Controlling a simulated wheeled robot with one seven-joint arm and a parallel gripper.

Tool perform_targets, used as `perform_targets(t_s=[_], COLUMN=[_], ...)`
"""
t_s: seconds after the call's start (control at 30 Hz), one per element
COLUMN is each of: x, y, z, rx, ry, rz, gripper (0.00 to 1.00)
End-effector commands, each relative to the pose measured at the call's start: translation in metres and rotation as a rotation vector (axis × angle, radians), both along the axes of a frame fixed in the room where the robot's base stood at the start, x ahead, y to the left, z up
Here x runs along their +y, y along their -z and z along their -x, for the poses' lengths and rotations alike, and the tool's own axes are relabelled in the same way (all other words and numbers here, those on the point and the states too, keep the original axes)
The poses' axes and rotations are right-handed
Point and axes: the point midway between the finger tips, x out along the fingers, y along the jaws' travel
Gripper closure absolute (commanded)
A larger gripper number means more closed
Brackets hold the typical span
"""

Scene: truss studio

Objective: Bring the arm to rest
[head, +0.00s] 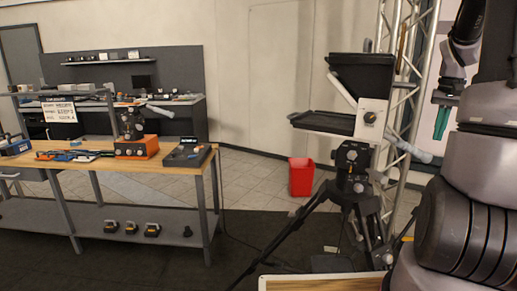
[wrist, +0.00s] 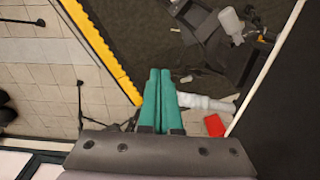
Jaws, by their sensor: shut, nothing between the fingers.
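My gripper (head: 441,122) shows at the right of the head view, hanging fingers down from my arm. Its green fingers are together, with nothing between them. In the wrist view the two green fingers of my gripper (wrist: 157,100) lie side by side over the floor, touching nothing. Parts of my own arm fill the right side of the head view.
A teleprompter on a tripod (head: 350,160) stands beside a metal truss (head: 400,60), close to my gripper's left. A red bin (head: 301,177) stands behind it. A wooden workbench (head: 90,163) with tools is at the left. Dark floor between is open.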

Motion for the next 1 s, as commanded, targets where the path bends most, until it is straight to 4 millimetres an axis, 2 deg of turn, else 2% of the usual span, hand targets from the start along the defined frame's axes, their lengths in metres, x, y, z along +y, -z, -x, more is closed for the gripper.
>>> perform_targets(t_s=[0.17,0.37,0.53,0.67,0.8,0.9,1.0], x=[0.025,0.064,0.117,0.169,0.22,0.251,0.272], y=[-0.018,-0.043,-0.073,-0.098,-0.115,-0.122,-0.124], z=[0.001,0.008,0.024,0.05,0.087,0.115,0.138], rx=[-0.039,-0.105,-0.195,-0.292,-0.399,-0.47,-0.526], ry=[-0.015,-0.038,-0.071,-0.104,-0.142,-0.169,-0.188], rz=[0.007,0.012,0.012,-0.001,-0.028,-0.055,-0.081], gripper=[1.0,1.0,1.0,1.0,1.0,1.0,1.0])
